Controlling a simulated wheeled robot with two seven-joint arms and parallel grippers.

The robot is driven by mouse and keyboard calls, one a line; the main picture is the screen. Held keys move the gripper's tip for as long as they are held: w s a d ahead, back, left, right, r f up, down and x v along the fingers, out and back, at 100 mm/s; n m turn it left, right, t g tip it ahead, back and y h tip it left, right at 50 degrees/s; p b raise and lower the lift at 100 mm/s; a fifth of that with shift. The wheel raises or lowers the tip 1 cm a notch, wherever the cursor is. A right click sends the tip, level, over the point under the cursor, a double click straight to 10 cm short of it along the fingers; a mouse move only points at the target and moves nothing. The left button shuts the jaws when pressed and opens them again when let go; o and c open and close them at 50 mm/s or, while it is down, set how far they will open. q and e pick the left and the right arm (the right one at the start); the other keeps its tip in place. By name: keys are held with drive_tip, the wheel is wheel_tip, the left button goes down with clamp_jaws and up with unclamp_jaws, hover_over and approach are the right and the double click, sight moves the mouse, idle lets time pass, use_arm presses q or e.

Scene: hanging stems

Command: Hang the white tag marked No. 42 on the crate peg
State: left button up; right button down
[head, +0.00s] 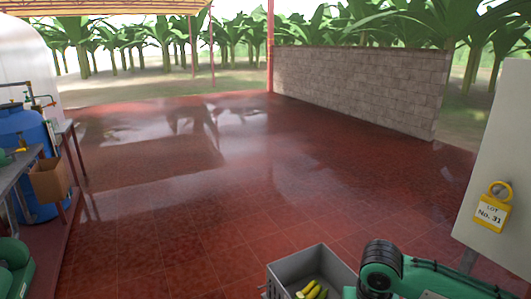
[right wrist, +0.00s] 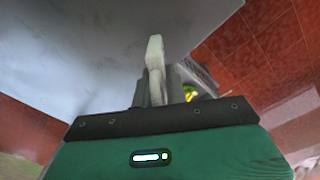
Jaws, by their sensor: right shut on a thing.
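My right gripper (right wrist: 157,88) is shut on a pale, whitish thing (right wrist: 155,52), seen nearly edge-on in the right wrist view. It looks like the white tag, but I cannot read any marking on it. The grey crate (head: 291,268) stands at the bottom of the head view with yellow fruit (head: 312,290) in it. Part of the crate also shows beyond the gripper in the right wrist view (right wrist: 205,80). A small piece juts out at the crate's left side; I cannot tell if it is the peg. My left gripper is out of view.
A yellow tag (head: 492,208) reading LOT No. 31 hangs on a pale panel (head: 497,150) at the right. A bench with a cardboard box (head: 48,180) and a blue barrel (head: 30,140) stand at the left. The red tiled floor (head: 200,220) is open.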

drive_tip(key=shift+s+f+n, duration=0.25)
drive_tip(key=shift+s+n, duration=0.25)
drive_tip(key=shift+s, duration=0.3)
drive_tip(key=shift+s+f+n, duration=0.2)
drive_tip(key=shift+s+n, duration=0.3)
drive_tip(key=shift+s, duration=0.25)
drive_tip(key=shift+r+p, duration=0.15)
drive_tip(key=shift+p, duration=0.15)
